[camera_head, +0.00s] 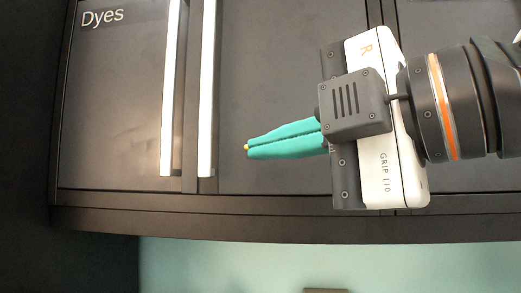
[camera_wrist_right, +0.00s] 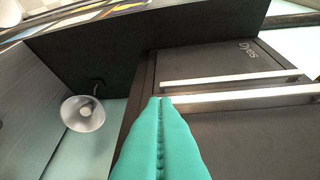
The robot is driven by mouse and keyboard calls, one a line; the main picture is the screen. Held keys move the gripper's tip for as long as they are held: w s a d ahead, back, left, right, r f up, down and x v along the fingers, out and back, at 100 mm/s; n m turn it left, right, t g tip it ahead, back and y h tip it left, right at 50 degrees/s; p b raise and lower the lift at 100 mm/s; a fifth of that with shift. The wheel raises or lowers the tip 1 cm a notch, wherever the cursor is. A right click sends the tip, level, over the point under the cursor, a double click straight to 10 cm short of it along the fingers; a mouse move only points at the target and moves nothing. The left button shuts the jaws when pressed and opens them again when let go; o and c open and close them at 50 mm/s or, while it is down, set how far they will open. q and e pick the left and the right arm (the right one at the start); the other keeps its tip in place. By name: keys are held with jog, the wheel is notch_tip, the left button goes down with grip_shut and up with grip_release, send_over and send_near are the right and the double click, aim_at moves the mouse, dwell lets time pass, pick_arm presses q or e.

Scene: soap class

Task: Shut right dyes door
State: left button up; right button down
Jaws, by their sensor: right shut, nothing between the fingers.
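The right Dyes door (camera_head: 270,90) is a dark panel with a long pale bar handle (camera_head: 207,100) along its left edge. It looks about flush with the left Dyes door (camera_head: 115,110), which bears the "Dyes" label; a small gap cannot be ruled out. My right gripper (camera_head: 247,148) is in front of the right door, its teal fingers together and empty, pointing left towards the handle. In the right wrist view the fingertips (camera_wrist_right: 160,101) appear near the end of the right door's handle (camera_wrist_right: 245,98); contact cannot be told. My left gripper is out of view.
The left door's handle (camera_head: 172,100) runs parallel, close beside the right one. A dark cabinet edge (camera_head: 250,222) runs below the doors. In the right wrist view a white, round, funnel-like thing (camera_wrist_right: 83,114) is at the left, apart from the fingers.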

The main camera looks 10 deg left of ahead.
aim_at(210, 170)
jog(key=p+x, duration=0.2)
jog(key=x, duration=0.2)
jog(key=w+d+p+x, duration=0.1)
jog(key=p+x, duration=0.1)
jog(key=x, duration=0.1)
jog(key=w+p+x, duration=0.1)
jog(key=p+x, duration=0.1)
jog(key=x, duration=0.2)
jog(key=shift+w+f, duration=0.25)
jog(key=shift+w, duration=0.05)
jog(key=shift+w+a+f+b, duration=0.1)
jog(key=shift+w+a+b, duration=0.15)
jog(key=shift+w+b, duration=0.5)
jog(key=shift+w+a, duration=0.1)
jog(key=shift+w, duration=0.45)
jog(key=shift+s, duration=0.1)
